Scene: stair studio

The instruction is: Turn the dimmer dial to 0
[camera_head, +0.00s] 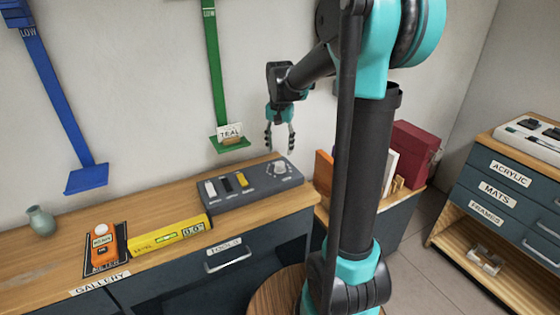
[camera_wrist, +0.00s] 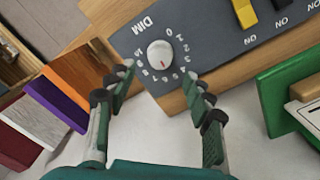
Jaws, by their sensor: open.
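The dimmer dial (camera_head: 280,167) is a white round knob at the right end of a dark grey control panel (camera_head: 240,196) on the wooden counter. In the wrist view the dial (camera_wrist: 159,54) sits beside the label DIM, ringed by small numbers. Its short red mark is on the side facing my gripper, away from the 0; the exact number is too small to tell. My gripper (camera_head: 279,146) is open and empty above the dial, fingers pointing down. In the wrist view the dial shows just beyond the gap between the fingertips (camera_wrist: 158,75), apart from both.
Several switches (camera_head: 225,185), one yellow, line the panel left of the dial. Upright coloured boards (camera_head: 324,170) stand right of the panel. A yellow level (camera_head: 170,235) lies left on the counter.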

